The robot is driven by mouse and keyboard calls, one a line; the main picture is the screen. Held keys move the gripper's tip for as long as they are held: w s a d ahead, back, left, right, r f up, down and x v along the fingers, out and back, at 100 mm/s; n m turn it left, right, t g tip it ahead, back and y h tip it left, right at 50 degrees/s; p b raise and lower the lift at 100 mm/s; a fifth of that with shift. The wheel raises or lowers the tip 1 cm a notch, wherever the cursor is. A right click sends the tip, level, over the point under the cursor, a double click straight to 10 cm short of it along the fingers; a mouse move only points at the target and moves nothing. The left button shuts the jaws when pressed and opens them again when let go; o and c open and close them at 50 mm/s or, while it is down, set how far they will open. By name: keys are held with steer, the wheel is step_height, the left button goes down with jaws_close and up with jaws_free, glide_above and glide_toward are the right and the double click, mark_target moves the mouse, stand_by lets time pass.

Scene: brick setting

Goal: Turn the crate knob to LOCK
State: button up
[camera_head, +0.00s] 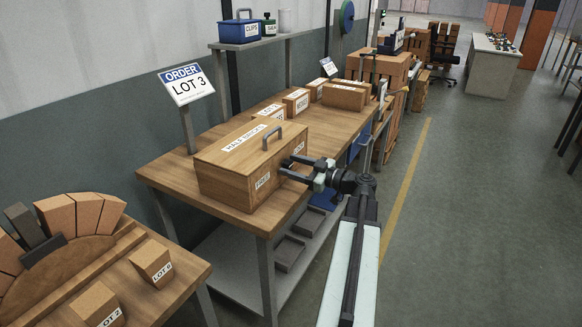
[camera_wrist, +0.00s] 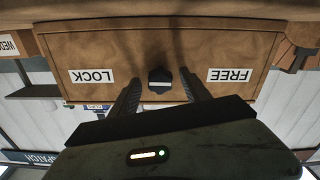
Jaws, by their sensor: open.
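The wooden crate (camera_head: 222,178) with a grey top handle stands on the workbench. Its end face carries a FREE label (camera_wrist: 231,75) and a LOCK label (camera_wrist: 92,76), both upside down in the wrist view. A small dark knob (camera_wrist: 159,80) sits on that face between the two labels. I cannot tell clearly which way it points. My gripper (camera_head: 287,168) is at the crate's end face and hides the knob in the head view. In the wrist view its two open fingers stand on either side of the knob, with gaps visible.
The wooden workbench (camera_head: 165,182) has a LOT 3 order sign (camera_head: 187,84) at its back edge. Several lot boxes (camera_head: 343,97) stand farther along it. A shelf with a blue clips bin (camera_head: 238,30) is above. The aisle floor to the right is clear.

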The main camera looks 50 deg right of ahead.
jaws_close()
steer(key=shift+a, duration=0.1)
